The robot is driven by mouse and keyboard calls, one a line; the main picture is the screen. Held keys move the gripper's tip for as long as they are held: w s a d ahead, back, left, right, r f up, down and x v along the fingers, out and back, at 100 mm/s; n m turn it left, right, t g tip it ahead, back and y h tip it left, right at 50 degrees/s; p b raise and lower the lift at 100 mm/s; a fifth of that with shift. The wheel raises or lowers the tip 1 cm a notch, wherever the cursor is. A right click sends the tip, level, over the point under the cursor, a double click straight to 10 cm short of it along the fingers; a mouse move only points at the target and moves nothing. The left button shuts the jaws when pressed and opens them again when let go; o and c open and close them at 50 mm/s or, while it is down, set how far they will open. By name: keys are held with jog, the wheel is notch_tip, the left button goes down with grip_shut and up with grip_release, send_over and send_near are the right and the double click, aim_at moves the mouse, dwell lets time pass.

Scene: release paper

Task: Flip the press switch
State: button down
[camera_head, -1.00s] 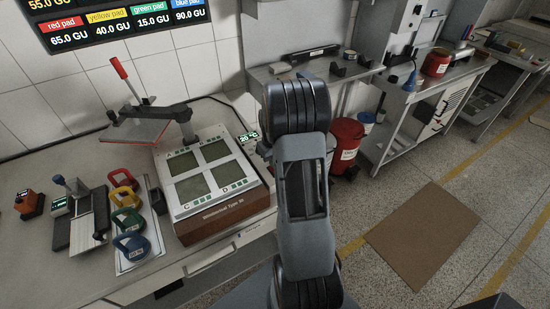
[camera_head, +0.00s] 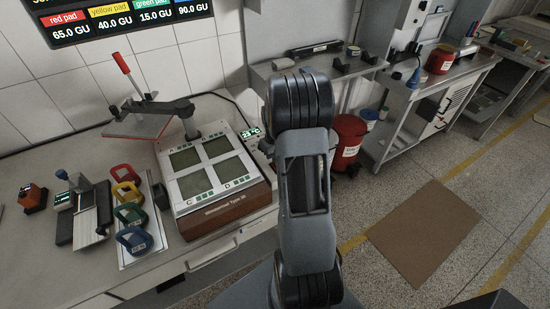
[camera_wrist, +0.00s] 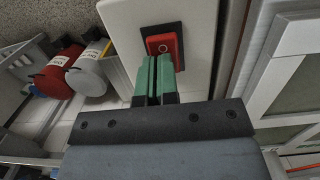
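The press switch (camera_wrist: 163,45) is a red rocker in a black frame on a pale panel, in the wrist view. My gripper (camera_wrist: 154,68) has green fingertips side by side with only a thin dark line between them. Nothing shows between them. The tips overlap the lower edge of the red rocker in the picture; I cannot tell whether they touch it. My arm hides my gripper and the switch there.
A lever arm with a red handle (camera_head: 121,63) stands behind the press. Coloured weights (camera_head: 127,192) and small devices stand left of it. A red bin (camera_head: 347,140) and a shelf are beyond my arm. A brown mat (camera_head: 424,232) lies on the open floor.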

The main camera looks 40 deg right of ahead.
notch_tip(320, 180, up, 14)
jog(key=w+p, duration=0.1)
jog(key=shift+w, duration=0.25)
dwell(0.5)
jog(key=shift+d, duration=0.15)
dwell(0.3)
jog(key=s+a+r+t, duration=0.3)
jog(key=s+a, duration=0.3)
jog(key=a, duration=0.4)
jog(key=s+a+r+n+t, duration=0.1)
jog(key=s+a+r+t, duration=0.1)
jog(key=s+a, duration=0.5)
jog(key=a, duration=0.4)
jog(key=shift+s+a+r+t, duration=0.2)
jog(key=shift+s+r+t, duration=0.05)
jog(key=shift+r+t, duration=0.15)
